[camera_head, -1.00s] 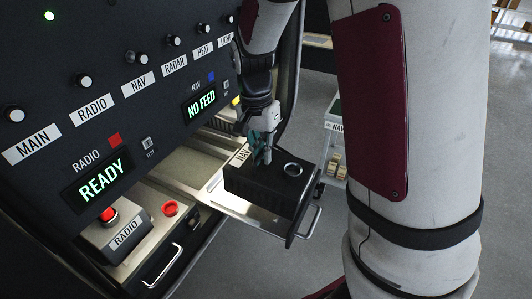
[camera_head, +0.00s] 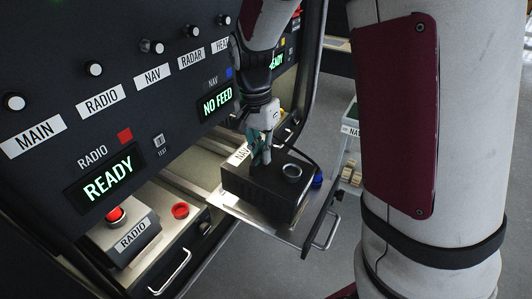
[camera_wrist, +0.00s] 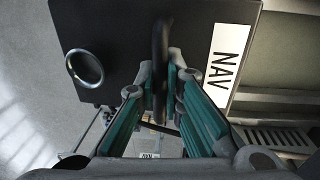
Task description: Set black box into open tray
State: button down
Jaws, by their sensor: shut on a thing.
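The black box (camera_head: 264,188) has a white NAV label and a metal ring on its face. My gripper (camera_head: 258,155) is shut on the box's black handle. The wrist view shows the handle (camera_wrist: 160,50) between the teal fingers, with the ring and NAV label on either side. The open tray (camera_head: 230,204) is a pulled-out metal drawer with a front handle. The box is over the tray and inside its outline; whether it touches the floor of the tray cannot be told. The box hides much of the tray.
A blue connector (camera_head: 318,181) with a black cable is at the tray's right side. The RADIO unit (camera_head: 122,232) with a red button sits in the bay to the left. The control panel (camera_head: 75,130) rises behind. A cart (camera_head: 350,130) with a NAV label stands at right.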

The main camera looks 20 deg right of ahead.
jog(key=shift+w+a+f+b, duration=0.15)
jog(key=shift+w+a+b, duration=0.2)
jog(key=shift+w, duration=0.15)
jog(key=shift+w+a+f+b, duration=0.1)
jog(key=shift+w+a+b, duration=0.2)
jog(key=shift+w, duration=0.2)
jog(key=shift+s+f, duration=0.1)
jog(key=shift+f, duration=1.45)
jog(key=shift+s+d+p, duration=0.35)
jog(key=shift+s+d, duration=0.05)
jog(key=shift+s, duration=0.15)
jog(key=c, duration=1.6)
grip_release()
jog(key=shift+f, duration=0.1)
jog(key=shift+c, duration=0.2)
notch_tip(320, 180, up, 12)
jog(key=shift+w+a, duration=0.3)
jog(key=shift+w, duration=0.1)
